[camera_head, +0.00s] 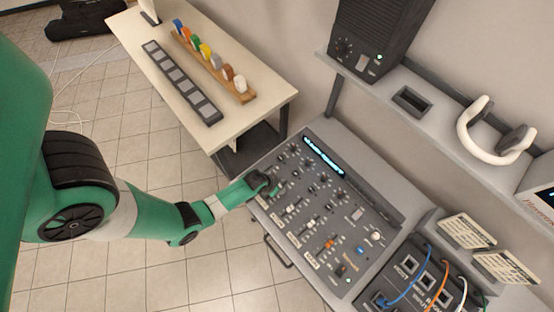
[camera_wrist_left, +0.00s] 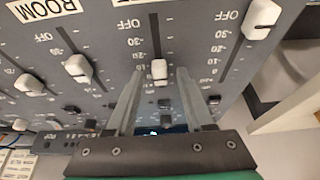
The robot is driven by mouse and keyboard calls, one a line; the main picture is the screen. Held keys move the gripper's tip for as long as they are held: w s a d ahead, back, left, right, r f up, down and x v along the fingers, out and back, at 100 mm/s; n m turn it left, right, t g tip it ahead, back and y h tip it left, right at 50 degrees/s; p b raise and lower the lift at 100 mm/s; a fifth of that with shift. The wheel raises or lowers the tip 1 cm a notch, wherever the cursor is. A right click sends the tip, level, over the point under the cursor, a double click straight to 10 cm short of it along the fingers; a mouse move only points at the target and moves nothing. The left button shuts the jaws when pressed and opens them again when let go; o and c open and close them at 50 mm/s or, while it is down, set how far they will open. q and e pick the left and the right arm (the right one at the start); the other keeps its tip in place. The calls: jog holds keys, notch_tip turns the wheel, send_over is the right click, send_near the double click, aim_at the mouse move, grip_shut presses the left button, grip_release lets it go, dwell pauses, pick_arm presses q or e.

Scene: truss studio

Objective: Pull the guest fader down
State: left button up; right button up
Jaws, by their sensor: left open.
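The grey mixing console (camera_head: 345,213) has a row of white-capped faders along its front. My left gripper (camera_head: 268,186) is over the console's front left, its fingers open. In the left wrist view, its fingertips (camera_wrist_left: 160,78) stand either side of one white fader cap (camera_wrist_left: 159,70), with gaps showing. That cap is near the -10 mark, away from its OFF end. Its name label is cut off at the top edge, so I cannot tell whether it is the guest fader. Another cap (camera_wrist_left: 262,18) sits near OFF; a left cap (camera_wrist_left: 78,68) is nearer mid-slot. My right gripper is not in view.
Knobs and a lit display (camera_head: 324,156) lie behind the faders. A patch box with coloured cables (camera_head: 418,275) stands at the console's right. A shelf (camera_head: 455,118) with a speaker (camera_head: 378,35) and headphones (camera_head: 490,140) runs behind. A side table (camera_head: 262,83) is at the back left.

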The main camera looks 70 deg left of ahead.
pick_arm(q)
grip_shut()
dwell(1.4)
